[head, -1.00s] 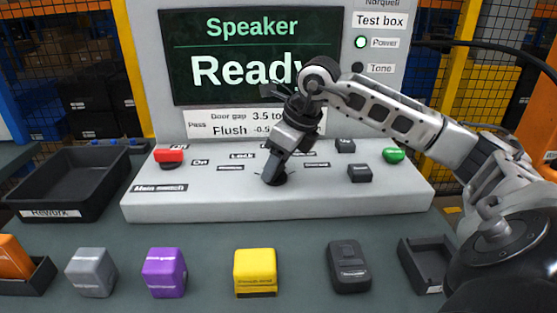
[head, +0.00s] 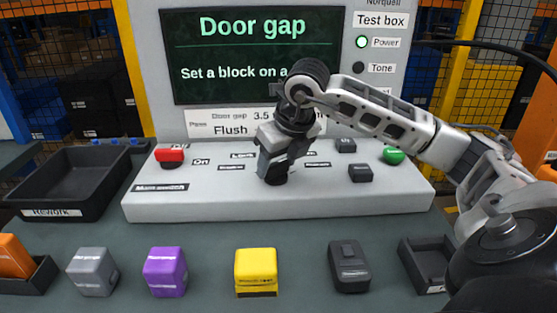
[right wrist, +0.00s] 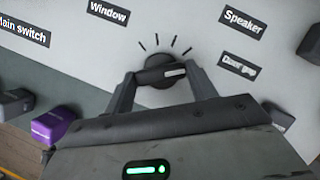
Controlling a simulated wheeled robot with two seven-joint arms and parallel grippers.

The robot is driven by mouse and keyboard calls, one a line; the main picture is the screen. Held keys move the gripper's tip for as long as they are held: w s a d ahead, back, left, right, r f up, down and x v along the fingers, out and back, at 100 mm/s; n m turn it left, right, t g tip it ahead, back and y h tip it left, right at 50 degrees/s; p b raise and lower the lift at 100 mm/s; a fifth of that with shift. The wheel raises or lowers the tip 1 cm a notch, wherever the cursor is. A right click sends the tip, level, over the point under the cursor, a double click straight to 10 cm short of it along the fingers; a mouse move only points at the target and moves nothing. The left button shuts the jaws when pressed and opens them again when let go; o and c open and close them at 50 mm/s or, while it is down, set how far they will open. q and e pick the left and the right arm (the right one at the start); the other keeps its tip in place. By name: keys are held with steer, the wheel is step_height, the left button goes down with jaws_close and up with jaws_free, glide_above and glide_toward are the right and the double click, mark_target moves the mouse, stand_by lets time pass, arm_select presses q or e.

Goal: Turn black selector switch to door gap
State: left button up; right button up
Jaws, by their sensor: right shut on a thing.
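The black selector switch (right wrist: 160,74) is a round knob with a white mark on its bar, on the sloped console. My right gripper (right wrist: 158,80) is shut on the knob's bar, with a finger on each side. In the head view the right gripper (head: 274,168) comes down over the switch and hides most of it. The "Door gap" label (right wrist: 238,66) is to the right of the knob, below the "Speaker" label (right wrist: 241,21). The "Window" label (right wrist: 108,12) is at upper left. The screen (head: 250,45) reads "Door gap". My left gripper is not in view.
The console (head: 150,205) also carries a red button (head: 169,156), a green button (head: 393,155) and small black switches. In front are grey (head: 92,272), purple (head: 165,272) and yellow (head: 256,270) blocks and a black device (head: 348,266). A rework tray (head: 60,213) stands left.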

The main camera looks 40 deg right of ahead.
steer(key=shift+m, duration=0.5)
steer(key=o, duration=1)
steer(key=shift+r, duration=0.1)
steer(key=v, duration=0.5)
steer(key=p+v, duration=0.1)
steer(key=v, duration=0.4)
steer(key=p+v, duration=0.1)
steer(key=v, duration=0.4)
steer(key=shift+s+a+r, duration=0.2)
steer(key=shift+a+r, duration=0.15)
